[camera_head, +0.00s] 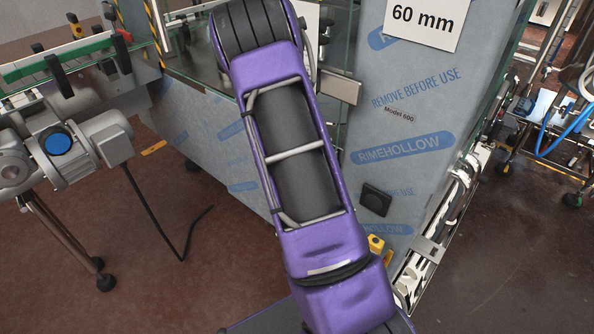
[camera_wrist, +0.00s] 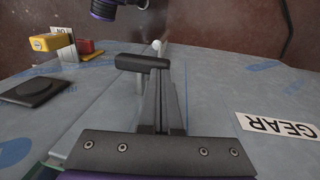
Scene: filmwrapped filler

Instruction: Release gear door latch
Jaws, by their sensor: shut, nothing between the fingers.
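My gripper (camera_wrist: 170,78) shows in the wrist view with its dark fingers together, pointing up the picture along a blue-printed, film-covered metal panel. A short black handle-like bar (camera_wrist: 140,62) with a metal stem lies at the fingertips, extending to their left; it looks like the latch handle. I cannot tell whether the fingers touch it. A white GEAR label (camera_wrist: 283,128) is on the panel to the right of the fingers. In the head view my purple arm hides the gripper and the latch.
A black square plate (camera_wrist: 36,90) and yellow (camera_wrist: 50,42) and red (camera_wrist: 86,47) blocks are left of the fingers. The square plate also shows in the head view (camera_head: 375,199). A motor unit (camera_head: 75,150) stands at left; a conveyor rail (camera_head: 440,235) runs right of the cabinet (camera_head: 400,150).

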